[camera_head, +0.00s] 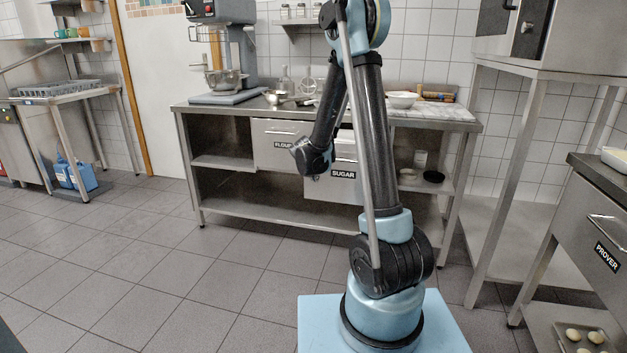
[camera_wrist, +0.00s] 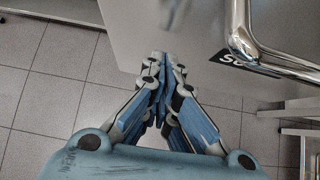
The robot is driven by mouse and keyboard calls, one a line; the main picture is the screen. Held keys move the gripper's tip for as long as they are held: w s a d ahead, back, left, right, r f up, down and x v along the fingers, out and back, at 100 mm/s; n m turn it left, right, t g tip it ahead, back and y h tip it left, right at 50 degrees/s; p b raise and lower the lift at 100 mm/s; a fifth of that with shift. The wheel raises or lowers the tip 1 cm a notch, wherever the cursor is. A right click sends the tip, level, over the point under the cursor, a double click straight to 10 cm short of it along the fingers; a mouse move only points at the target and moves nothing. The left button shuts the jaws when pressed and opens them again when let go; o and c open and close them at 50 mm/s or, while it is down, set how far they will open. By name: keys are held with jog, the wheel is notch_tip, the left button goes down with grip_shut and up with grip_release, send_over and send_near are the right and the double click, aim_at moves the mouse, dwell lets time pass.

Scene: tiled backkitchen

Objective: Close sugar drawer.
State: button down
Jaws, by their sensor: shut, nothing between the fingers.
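The sugar drawer (camera_head: 328,191) is under the steel counter, its black SUGAR label (camera_head: 343,174) showing in the head view. Its front stands forward of the flour drawer (camera_head: 272,160) beside it, so it looks pulled out. My arm hides its right part and some of its handle. In the wrist view my gripper (camera_wrist: 163,66) is shut and empty, close to the grey drawer front (camera_wrist: 165,28). A thick metal handle (camera_wrist: 240,28) and part of a black label (camera_wrist: 236,57) are to the right of the fingers. I cannot tell whether the fingertips touch the front.
A steel stand (camera_head: 535,90) and the prover unit (camera_head: 600,225) are at the right. The tiled floor (camera_head: 150,250) at left is clear.

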jog(key=shift+w+d, duration=0.15)
jog(key=shift+w, duration=0.25)
